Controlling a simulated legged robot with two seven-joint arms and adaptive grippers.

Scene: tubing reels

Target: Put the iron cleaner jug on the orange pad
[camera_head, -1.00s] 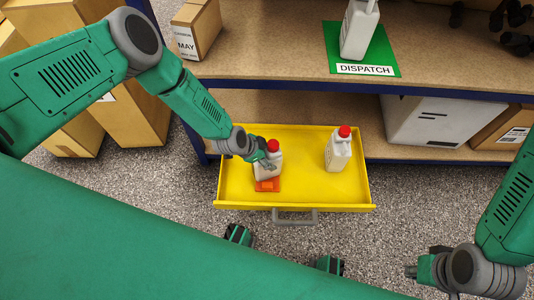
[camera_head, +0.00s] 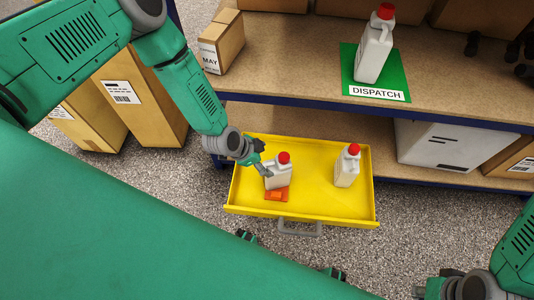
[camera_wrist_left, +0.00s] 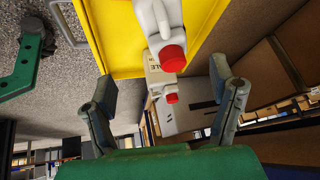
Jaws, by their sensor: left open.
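A white jug with a red cap (camera_head: 277,178) stands upright at the back part of the orange pad (camera_head: 277,196) in the yellow drawer. My left gripper (camera_head: 262,160) is open beside this jug's upper left. In the left wrist view a jug (camera_wrist_left: 156,18) shows beyond the spread fingers (camera_wrist_left: 165,92). A second red-capped white jug (camera_head: 346,170) stands in the drawer's right part, apart from the pad. The jug labels are too small to read, so I cannot tell which is iron cleaner. My right gripper (camera_head: 428,286) is at the bottom right, its jaws unclear.
The yellow drawer (camera_head: 330,207) is pulled out below the shelf, its grey handle (camera_head: 300,231) in front. Another red-capped jug (camera_head: 375,48) stands on the green DISPATCH mat (camera_head: 398,82) on the shelf. Cardboard boxes (camera_head: 140,92) stand at the left. Drawer floor between the two jugs is clear.

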